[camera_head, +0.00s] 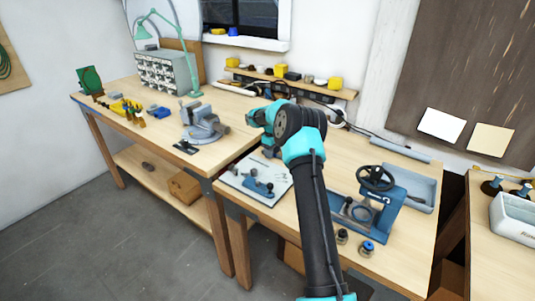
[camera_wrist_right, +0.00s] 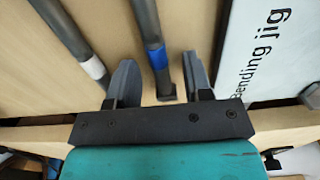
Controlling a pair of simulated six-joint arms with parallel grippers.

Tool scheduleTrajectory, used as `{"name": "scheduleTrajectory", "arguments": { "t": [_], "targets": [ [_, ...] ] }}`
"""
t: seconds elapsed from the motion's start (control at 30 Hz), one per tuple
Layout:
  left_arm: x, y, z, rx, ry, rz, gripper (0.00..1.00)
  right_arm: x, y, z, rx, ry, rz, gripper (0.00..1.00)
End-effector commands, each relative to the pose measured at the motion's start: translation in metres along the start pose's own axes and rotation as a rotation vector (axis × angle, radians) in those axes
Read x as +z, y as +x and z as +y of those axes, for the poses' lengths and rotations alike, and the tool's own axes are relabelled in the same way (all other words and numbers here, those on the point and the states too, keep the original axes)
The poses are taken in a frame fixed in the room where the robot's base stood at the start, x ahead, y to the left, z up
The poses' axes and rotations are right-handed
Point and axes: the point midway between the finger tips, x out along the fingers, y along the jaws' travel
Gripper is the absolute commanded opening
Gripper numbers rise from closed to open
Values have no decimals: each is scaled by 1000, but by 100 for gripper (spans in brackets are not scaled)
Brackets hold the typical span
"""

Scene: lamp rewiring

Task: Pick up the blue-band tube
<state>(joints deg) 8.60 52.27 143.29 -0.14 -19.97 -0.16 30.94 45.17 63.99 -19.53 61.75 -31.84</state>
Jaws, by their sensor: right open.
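The blue-band tube (camera_wrist_right: 145,20) is a dark grey tube with a blue band near its lower end in the right wrist view. That end lies between the two fingers of my right gripper (camera_wrist_right: 160,78), with gaps visible on both sides. The gripper is open and holds nothing. I cannot tell the height of the fingers against the tube. In the head view my right arm reaches over the bench and hides the tube. My left gripper is in neither view.
A white-band tube (camera_wrist_right: 72,38) lies left of the fingers. The white bending jig plate (camera_wrist_right: 262,50) is close on the right. In the head view a blue press (camera_head: 378,212) stands right of my arm, and a grey vise (camera_head: 203,122) stands to the left.

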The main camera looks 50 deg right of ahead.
Motion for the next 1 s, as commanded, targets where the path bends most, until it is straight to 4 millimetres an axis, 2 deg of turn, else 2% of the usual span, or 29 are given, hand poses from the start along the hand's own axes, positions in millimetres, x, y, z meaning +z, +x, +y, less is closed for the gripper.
{"name": "scheduleTrajectory", "arguments": {
  "t": [0.53,1.0],
  "targets": [
    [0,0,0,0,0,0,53,0,3,0,1,0,2,45],
    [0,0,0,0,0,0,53,0,3,0,1,0,2,0]
  ]
}}
